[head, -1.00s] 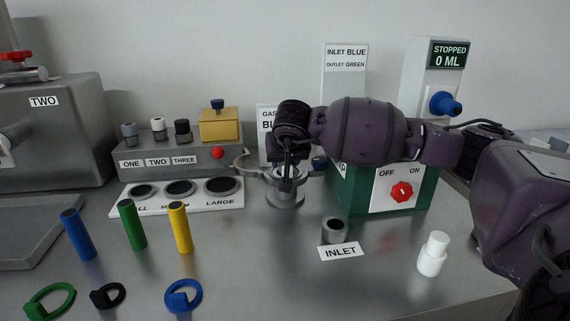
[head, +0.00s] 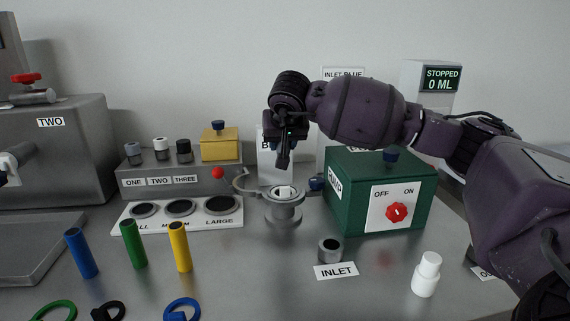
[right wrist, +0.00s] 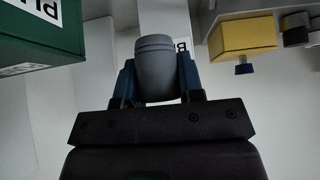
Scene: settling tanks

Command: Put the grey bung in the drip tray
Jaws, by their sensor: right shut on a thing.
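My right gripper (head: 283,160) is raised above the round metal pipe fitting (head: 284,212) in the middle of the bench. In the right wrist view its blue fingers (right wrist: 158,82) are shut on the grey bung (right wrist: 156,62), a smooth, slightly tapered piece with a ridged end. In the head view the bung is hard to make out against the dark gripper. A flat grey tray (head: 28,270), apparently the drip tray, lies at the left below tank TWO. My left gripper is not in view.
The green pump box (head: 350,200) stands right of the fitting. A grey rack (head: 200,177) with stoppers and a yellow block (head: 220,147) stands behind the gauge plate (head: 130,222). Upright blue, green and yellow tubes (head: 180,247) stand between tray and fitting. A white bottle (head: 427,275) stands at front right.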

